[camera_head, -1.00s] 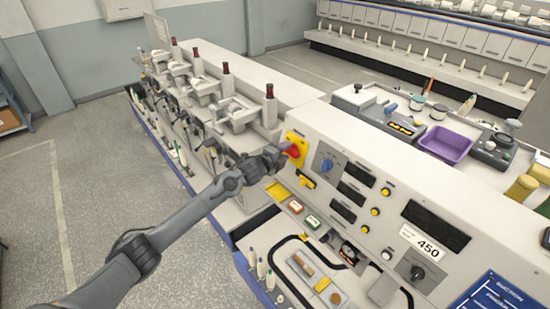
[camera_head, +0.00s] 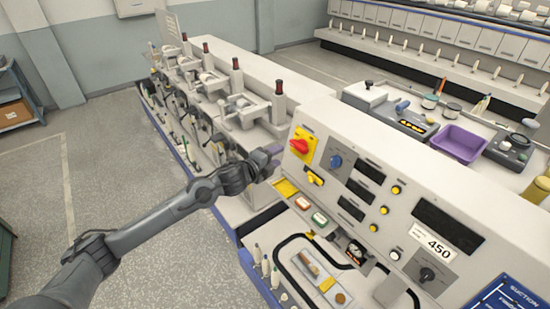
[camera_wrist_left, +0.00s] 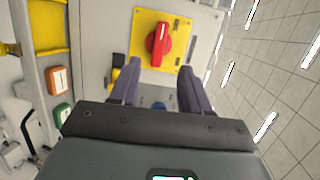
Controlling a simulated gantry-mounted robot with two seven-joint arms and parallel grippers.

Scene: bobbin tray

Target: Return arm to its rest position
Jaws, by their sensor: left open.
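My left gripper (camera_head: 272,163) is in front of the machine's control panel, to the left of a red rotary switch (camera_head: 299,146) on a yellow plate. In the left wrist view the left gripper (camera_wrist_left: 159,85) has its two dark fingers spread apart with nothing between them. The red switch handle (camera_wrist_left: 158,45) lies beyond the fingertips, apart from them. My left arm (camera_head: 150,228) reaches in from the lower left. My right gripper is not in view.
The control panel (camera_head: 411,257) holds several knobs, displays and buttons. A purple tray (camera_head: 458,143) stands on the machine top. A row of spindle units with dark red bobbins (camera_head: 279,88) runs behind the gripper. Open floor (camera_head: 110,165) lies at the left.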

